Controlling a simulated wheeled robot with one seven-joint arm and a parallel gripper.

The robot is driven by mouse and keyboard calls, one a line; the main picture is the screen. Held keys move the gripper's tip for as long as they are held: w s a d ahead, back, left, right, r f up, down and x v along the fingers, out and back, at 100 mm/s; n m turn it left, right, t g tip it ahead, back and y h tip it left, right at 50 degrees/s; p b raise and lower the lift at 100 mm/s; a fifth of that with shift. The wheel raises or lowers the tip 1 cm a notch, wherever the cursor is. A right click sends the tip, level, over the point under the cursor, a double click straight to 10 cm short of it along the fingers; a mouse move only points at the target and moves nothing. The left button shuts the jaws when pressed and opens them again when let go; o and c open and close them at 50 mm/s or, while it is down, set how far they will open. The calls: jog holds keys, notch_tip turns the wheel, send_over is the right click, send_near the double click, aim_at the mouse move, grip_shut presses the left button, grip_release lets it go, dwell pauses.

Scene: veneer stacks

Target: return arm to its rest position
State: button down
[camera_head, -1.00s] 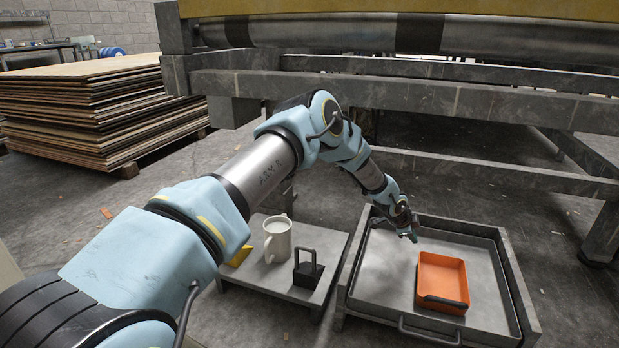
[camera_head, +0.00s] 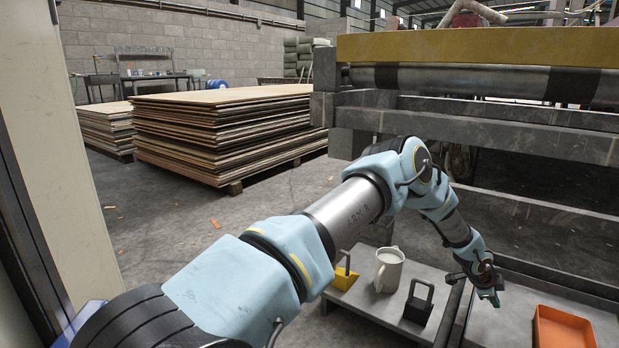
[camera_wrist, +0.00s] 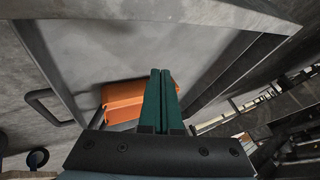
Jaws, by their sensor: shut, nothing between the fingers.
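My gripper (camera_head: 488,297) is shut and empty at the end of my outstretched arm. In the head view it hangs over the left side of a grey tray (camera_head: 510,318), close to an orange bin (camera_head: 562,328) that lies in the tray. In the wrist view the green fingers (camera_wrist: 160,100) are pressed together. The orange bin (camera_wrist: 122,97) shows behind and left of them, partly hidden by the fingers. Whether the fingertips are near the tray floor I cannot tell.
A heavy press frame (camera_head: 480,122) stands behind.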

jog(key=w+a+r+n+t+y+p, duration=0.1)
jog(key=w+a+r+n, duration=0.2)
jog(key=a+r, duration=0.6)
jog(key=w+a+r+n+y+p, duration=0.1)
jog(key=w+a+r+n+y, duration=0.25)
jog(key=a, duration=0.95)
jog(key=w+a+r+n+t+p, duration=0.1)
jog(key=w+a+r+n+p, duration=0.2)
jog(key=a+r, duration=0.6)
jog(key=s+a+r+n+y, duration=0.1)
jog(key=s+a+r+n, duration=0.15)
jog(key=a, duration=0.65)
jog(key=s+a+r+n+y, duration=0.15)
jog(key=a+r+n, duration=0.25)
jog(key=a, duration=0.4)
jog(key=s+a+r+n+g+p, duration=0.1)
jog(key=s+a+r+n, duration=0.25)
jog(key=s+a, duration=0.4)
jog(key=s+a+r+n+g+p, duration=0.1)
jog(key=s+a+r+n, duration=0.1)
jog(key=s+a+n, duration=0.4)
notch_tip(320, 180, up, 37)
jog(key=s+m+p, duration=0.1)
jog(key=m+p, duration=0.1)
jog(key=p, duration=3.6)
jog(key=shift+a, duration=0.35)
jog(key=shift+r, duration=0.1)
